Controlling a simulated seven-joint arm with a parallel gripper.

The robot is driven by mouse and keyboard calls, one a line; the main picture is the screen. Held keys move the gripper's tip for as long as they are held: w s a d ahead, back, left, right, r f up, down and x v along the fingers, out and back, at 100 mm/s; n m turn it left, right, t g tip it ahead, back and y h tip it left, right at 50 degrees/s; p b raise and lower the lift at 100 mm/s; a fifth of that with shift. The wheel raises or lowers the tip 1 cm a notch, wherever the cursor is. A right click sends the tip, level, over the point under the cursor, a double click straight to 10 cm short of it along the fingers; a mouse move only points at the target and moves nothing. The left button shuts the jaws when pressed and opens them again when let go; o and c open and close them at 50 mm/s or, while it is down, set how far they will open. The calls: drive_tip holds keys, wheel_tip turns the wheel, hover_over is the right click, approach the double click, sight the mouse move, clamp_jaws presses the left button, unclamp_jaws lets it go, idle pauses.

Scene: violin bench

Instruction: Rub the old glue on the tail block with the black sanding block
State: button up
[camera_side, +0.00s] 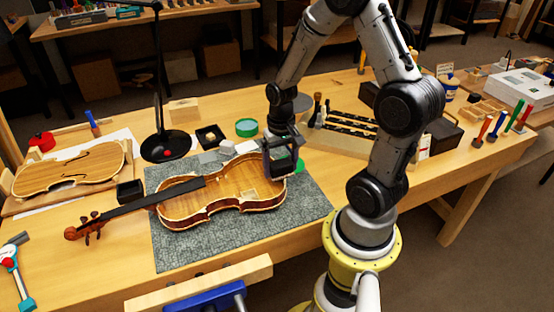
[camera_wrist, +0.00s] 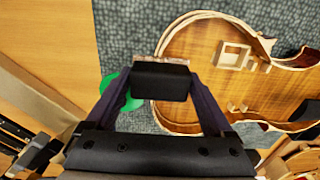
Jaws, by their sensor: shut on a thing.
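The open violin body (camera_side: 222,200) lies on a grey mat, its neck pointing left in the side view. Part of its hollow inside also shows in the wrist view (camera_wrist: 205,70). My gripper (camera_side: 282,168) is over the body's right, tail end. In the wrist view, my gripper (camera_wrist: 160,88) is shut on the black sanding block (camera_wrist: 160,82), which sits between the fingertips across the body's end rim. The tail block and its old glue are mostly hidden by the block and gripper. I cannot tell whether the block touches the tail block.
The grey mat (camera_side: 180,250) has free room in front of the violin. A black lamp (camera_side: 165,145), green round tin (camera_side: 246,127) and small black tray (camera_side: 210,136) stand behind. A green disc (camera_wrist: 115,92) lies beside the tail end. A violin plate (camera_side: 70,165) rests at left.

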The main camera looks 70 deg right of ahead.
drive_tip(key=shift+s+a, duration=0.3)
drive_tip(key=shift+r, duration=4.2)
drive_tip(key=shift+f, duration=0.3)
